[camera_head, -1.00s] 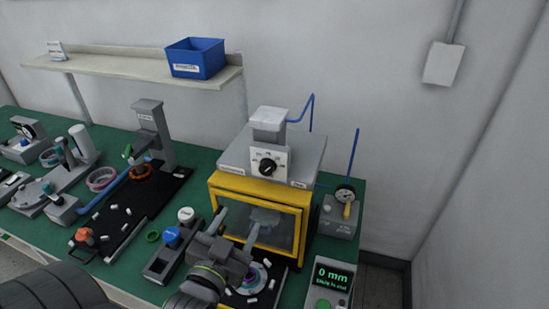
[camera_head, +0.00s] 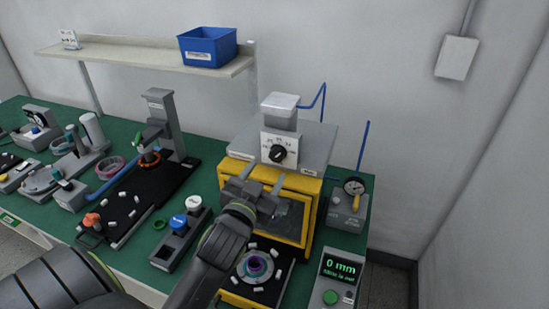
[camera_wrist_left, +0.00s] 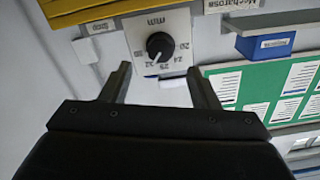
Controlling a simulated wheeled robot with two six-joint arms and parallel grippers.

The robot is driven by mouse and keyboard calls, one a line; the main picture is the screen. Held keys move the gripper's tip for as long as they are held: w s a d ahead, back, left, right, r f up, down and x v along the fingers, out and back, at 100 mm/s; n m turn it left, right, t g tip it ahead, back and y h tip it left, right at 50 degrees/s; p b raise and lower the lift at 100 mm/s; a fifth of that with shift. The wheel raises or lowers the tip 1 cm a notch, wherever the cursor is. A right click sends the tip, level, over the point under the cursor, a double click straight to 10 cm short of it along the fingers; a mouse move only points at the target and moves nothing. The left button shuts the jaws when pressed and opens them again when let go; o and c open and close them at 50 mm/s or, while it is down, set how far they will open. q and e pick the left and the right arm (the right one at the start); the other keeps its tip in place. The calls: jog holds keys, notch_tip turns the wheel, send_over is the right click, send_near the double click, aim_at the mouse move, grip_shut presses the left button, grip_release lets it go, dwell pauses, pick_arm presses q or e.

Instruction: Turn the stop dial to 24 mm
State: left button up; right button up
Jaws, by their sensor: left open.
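The stop dial (camera_head: 278,153) is a black round knob on a white scale plate (camera_head: 266,141), on the front of the grey head above the yellow-framed press. In the left wrist view the dial (camera_wrist_left: 160,46) appears with its scale upside down. A pale mark shows at the knob's lower edge there, but the exact number it points to is hard to read. My left gripper (camera_head: 262,183) is open and empty, just below and in front of the dial. In the left wrist view its two fingertips (camera_wrist_left: 158,70) stand apart, one to each side below the knob, not touching it. My right gripper is out of view.
The yellow-framed guard (camera_head: 312,205) is under the gripper. A display box (camera_head: 335,275) reads 0 mm. A gauge box (camera_head: 347,205) stands right of the press. A blue bin (camera_head: 208,47) is on the shelf. The space before the dial looks clear.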

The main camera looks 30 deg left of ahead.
aim_at(276, 157)
pick_arm(q)
jog(key=p+x, duration=0.1)
jog(key=x, duration=0.4)
jog(key=shift+w+a+r, duration=0.1)
jog(key=shift+w, duration=0.1)
jog(key=shift+w+a, duration=0.1)
jog(key=shift+w, duration=0.6)
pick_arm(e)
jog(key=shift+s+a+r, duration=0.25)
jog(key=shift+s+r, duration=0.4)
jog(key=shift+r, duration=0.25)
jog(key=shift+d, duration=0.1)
pick_arm(q)
jog(key=c, duration=1)
jog(key=shift+o, duration=0.2)
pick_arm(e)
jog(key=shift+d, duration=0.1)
